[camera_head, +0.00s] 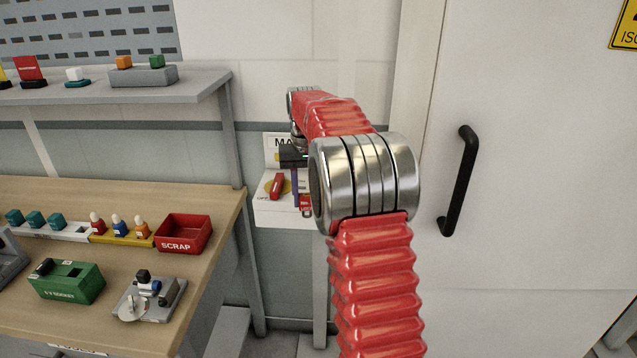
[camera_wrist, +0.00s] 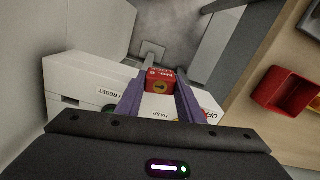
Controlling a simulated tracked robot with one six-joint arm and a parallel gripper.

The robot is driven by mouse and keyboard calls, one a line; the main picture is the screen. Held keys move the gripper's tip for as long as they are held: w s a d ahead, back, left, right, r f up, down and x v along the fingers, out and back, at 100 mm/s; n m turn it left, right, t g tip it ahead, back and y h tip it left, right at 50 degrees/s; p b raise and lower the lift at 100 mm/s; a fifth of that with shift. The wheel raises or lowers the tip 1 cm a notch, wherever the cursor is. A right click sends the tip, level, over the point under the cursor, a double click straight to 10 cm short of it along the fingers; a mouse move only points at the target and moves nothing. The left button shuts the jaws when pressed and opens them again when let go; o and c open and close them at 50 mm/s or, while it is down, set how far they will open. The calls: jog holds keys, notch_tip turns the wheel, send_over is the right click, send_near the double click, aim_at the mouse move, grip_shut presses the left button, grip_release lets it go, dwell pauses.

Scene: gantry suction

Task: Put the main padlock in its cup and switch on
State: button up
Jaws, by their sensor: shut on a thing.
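My gripper (camera_wrist: 162,70) is shut on the red padlock (camera_wrist: 160,83), which sits between its two purple fingers. In the head view my gripper (camera_head: 297,188) is in front of the white isolator box (camera_head: 270,212), and a bit of the red padlock (camera_head: 306,204) shows below the fingers. The box carries a red switch handle (camera_head: 277,186) on a yellow disc, tilted from upright. The wrist view shows labels reading HASP, RESET and part of OFF on the box (camera_wrist: 82,72). Whether the padlock touches the box or hasp I cannot tell. I cannot make out the padlock's cup.
A wooden bench (camera_head: 215,200) stands at left with a red SCRAP bin (camera_head: 184,233), a green box (camera_head: 67,282) and a small grey fixture (camera_head: 150,298). A shelf (camera_head: 190,90) is above it. A door with a black handle (camera_head: 458,180) is at right.

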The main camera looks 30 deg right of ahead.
jog(key=s+a+f+n, duration=0.2)
jog(key=a+f, duration=0.5)
jog(key=a, duration=0.5)
jog(key=s+a+f+n, duration=0.2)
jog(key=a+f, duration=0.5)
jog(key=a, duration=0.5)
jog(key=shift+n, duration=0.6)
jog(key=shift+s, duration=0.2)
